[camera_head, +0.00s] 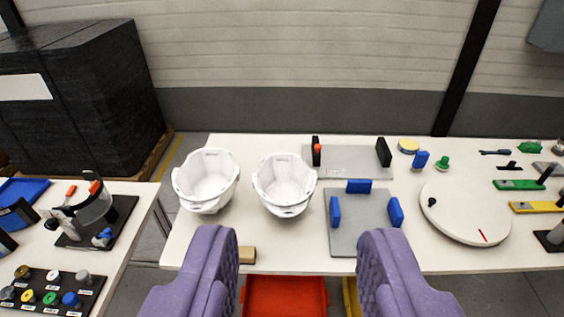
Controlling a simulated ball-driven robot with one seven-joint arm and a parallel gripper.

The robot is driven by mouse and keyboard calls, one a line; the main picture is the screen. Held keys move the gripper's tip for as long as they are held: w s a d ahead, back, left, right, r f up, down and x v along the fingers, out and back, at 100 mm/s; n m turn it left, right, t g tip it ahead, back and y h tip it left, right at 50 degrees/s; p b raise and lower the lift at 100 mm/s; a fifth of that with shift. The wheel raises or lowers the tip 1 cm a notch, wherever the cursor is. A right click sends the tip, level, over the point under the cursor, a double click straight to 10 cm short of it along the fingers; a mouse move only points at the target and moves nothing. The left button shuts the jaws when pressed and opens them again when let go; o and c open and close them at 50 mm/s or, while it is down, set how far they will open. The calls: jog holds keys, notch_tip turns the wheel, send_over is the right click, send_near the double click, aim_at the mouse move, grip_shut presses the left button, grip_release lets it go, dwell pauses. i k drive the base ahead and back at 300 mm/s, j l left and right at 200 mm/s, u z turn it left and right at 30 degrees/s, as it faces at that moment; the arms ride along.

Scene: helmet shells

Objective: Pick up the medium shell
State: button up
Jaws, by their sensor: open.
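Two white helmet shells sit side by side on the white table, open sides up. The left shell (206,181) looks slightly larger than the right shell (285,184). A narrow gap separates them. No size label can be read, so I cannot tell which is the medium one. My gripper (297,240) is open and empty, with its two purple fingers spread wide at the bottom of the view. The fingertips show lower in the picture than both shells and apart from them.
A grey plate with blue blocks (358,240) lies right of the shells, a grey fixture (349,154) behind it. A round white turntable (465,211) stands farther right. A small tan block (247,255) lies at the front edge. A red bin (285,297) is below.

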aim_at(206, 183)
jog(key=i+u, duration=0.3)
jog(key=i, duration=0.2)
jog(key=i+u, duration=0.25)
jog(key=i, duration=0.2)
jog(key=i+l+u, duration=0.1)
jog(key=i+u, duration=0.2)
jog(key=i, duration=0.2)
jog(key=i+l+u, duration=0.3)
jog(key=i, duration=0.15)
